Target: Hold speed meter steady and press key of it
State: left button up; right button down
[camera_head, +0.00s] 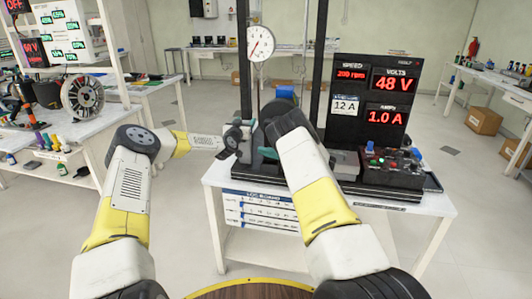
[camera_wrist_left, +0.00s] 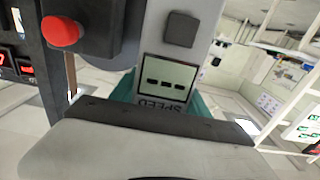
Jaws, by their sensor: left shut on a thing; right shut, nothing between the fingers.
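The speed meter (camera_wrist_left: 208,35) is a light grey body with green sides in the left wrist view. Its small display (camera_wrist_left: 165,82) reads three dashes, above an upside-down SPEED label. A dark square key (camera_wrist_left: 181,29) sits on its face, uncovered. My left gripper (camera_head: 237,137) is shut on the meter at the bench; its dark jaw (camera_wrist_left: 150,122) crosses the left wrist view. My right gripper (camera_head: 283,122) is shut and empty, just right of the left gripper in the head view. Its fingertips are mostly hidden behind its wrist, so I cannot tell whether they touch anything.
The rig's bench (camera_head: 425,207) carries a readout panel (camera_head: 369,101) showing 200 rpm, 48 V and 1.0 A. A control box (camera_head: 392,167) with buttons stands at the right. A round dial (camera_head: 261,43) hangs above. A red knob (camera_wrist_left: 60,31) is beside the meter in the left wrist view.

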pick_arm(q)
jog(key=shift+f, duration=0.2)
jog(key=o, duration=1.7)
jog(key=shift+r, duration=0.1)
